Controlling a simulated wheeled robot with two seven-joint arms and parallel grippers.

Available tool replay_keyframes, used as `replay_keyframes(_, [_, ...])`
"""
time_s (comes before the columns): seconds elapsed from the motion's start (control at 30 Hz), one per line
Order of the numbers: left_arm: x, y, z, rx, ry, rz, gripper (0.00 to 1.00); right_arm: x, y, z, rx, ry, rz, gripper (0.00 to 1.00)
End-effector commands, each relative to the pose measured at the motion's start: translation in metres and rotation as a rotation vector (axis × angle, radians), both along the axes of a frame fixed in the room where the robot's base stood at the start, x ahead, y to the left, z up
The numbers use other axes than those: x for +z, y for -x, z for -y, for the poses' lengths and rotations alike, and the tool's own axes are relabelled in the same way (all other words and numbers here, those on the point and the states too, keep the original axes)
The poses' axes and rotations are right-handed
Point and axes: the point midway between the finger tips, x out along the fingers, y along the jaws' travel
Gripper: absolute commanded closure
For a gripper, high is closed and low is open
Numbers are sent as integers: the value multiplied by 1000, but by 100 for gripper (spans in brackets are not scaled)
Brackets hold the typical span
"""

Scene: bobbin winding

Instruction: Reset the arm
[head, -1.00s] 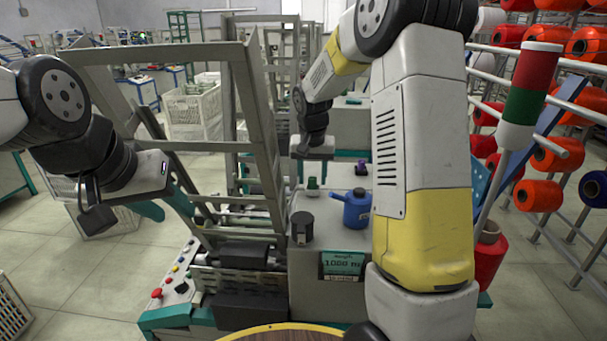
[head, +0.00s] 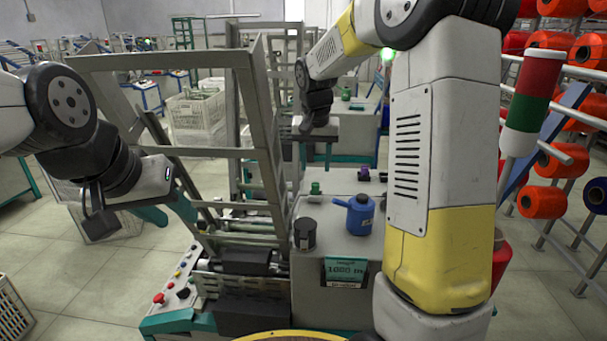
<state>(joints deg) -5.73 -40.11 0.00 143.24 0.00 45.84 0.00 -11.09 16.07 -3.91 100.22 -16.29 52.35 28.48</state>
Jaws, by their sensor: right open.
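My left arm comes in from the left, and its gripper (head: 128,200) hangs left of the winding machine's grey metal frame (head: 255,110). Its fingers are dark and partly hidden, so I cannot tell how far apart they are. My right arm (head: 440,150) rises close in front on the right, bends at the top and reaches forward. Its gripper (head: 316,152) points down beyond the machine's grey top (head: 345,190), small in view. It is open, and I see nothing held in it.
A blue canister (head: 356,214), a black-lidded cup (head: 305,233) and a small green part (head: 315,188) stand on the machine top. A control panel with a red button (head: 159,298) is at front left. A rack of orange spools (head: 541,200) and a red-green-white signal lamp (head: 532,90) are right.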

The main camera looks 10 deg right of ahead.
Motion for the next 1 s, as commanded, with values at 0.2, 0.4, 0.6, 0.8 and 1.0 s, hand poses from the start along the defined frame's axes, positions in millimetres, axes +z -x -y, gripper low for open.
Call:
replay_keyframes(0.2, [0,0,0,0,0,0,62,29,38,6,35,-35,40,54])
replay_keyframes(0.4, [0,0,0,0,0,0,62,64,119,9,123,-92,120,54])
replay_keyframes(0.6, [0,0,0,0,0,0,62,75,202,7,213,-126,213,54])
replay_keyframes(0.8, [0,0,0,0,0,0,62,67,259,1,281,-136,289,54])
replay_keyframes(1.0, [0,0,0,0,0,0,62,62,274,-1,299,-138,308,54])
